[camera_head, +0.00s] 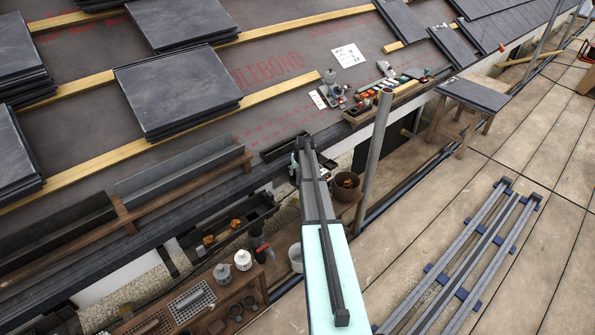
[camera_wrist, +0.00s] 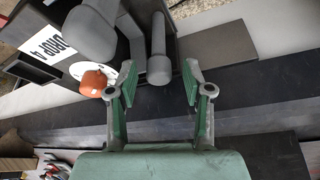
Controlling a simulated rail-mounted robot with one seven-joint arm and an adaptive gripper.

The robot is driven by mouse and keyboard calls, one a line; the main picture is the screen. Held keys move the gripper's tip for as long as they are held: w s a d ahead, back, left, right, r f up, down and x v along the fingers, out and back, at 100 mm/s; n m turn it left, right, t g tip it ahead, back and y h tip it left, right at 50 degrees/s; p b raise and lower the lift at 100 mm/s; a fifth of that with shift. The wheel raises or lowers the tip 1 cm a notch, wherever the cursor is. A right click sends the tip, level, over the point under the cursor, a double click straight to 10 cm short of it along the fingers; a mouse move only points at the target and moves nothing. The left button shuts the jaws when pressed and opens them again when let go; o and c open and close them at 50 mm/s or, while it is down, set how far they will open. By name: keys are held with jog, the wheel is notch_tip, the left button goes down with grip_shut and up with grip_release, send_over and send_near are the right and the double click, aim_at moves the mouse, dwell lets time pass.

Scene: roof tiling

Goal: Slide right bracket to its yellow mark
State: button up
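My gripper (camera_wrist: 157,92) is open in the wrist view. Its two green-padded fingers stand well apart and nothing is between the pads. A grey rounded cylinder (camera_wrist: 159,62) shows just beyond the gap; I cannot tell its distance. A larger grey rounded part (camera_wrist: 92,35) and an orange knob (camera_wrist: 93,83) are to its left, by the left finger. I cannot pick out with certainty which part is the right bracket, and its yellow mark is not clear. In the head view my arm reaches up to the roof's lower edge; the fingers are too small there to judge.
A dark box with a white "DROP 4" label (camera_wrist: 58,42) is at the wrist view's upper left. In the head view, slate stacks (camera_head: 178,90) lie on the roof and tools (camera_head: 385,85) near its edge. A long rail frame (camera_head: 470,255) lies on the floor at right.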

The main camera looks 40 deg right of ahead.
jog(key=v, duration=1.2)
dwell(0.5)
jog(key=s+a+f+g+y, duration=0.1)
jog(key=s+a+f+g, duration=0.2)
jog(key=s+a+f, duration=0.75)
jog(key=s+a+f+n+g+y, duration=0.15)
jog(key=s+a+f, duration=0.35)
jog(key=s+a, duration=0.95)
jog(key=s+a+f+m+g+y, duration=0.1)
jog(key=s+a+f+g, duration=0.3)
jog(key=s+a+f, duration=0.75)
jog(key=s+a+r+n+g+h, duration=0.1)
jog(key=s+a+n+g, duration=0.1)
jog(key=s+a, duration=0.55)
jog(key=s+a+n+g+h, duration=0.15)
jog(key=s+a, duration=0.35)
jog(key=s, duration=0.6)
notch_tip(320, 180, up, 15)
jog(key=w+t+p, duration=0.1)
jog(key=w+p, duration=0.1)
jog(key=p, duration=1.3)
jog(key=shift+a+y, duration=0.25)
jog(key=shift+y, duration=0.05)
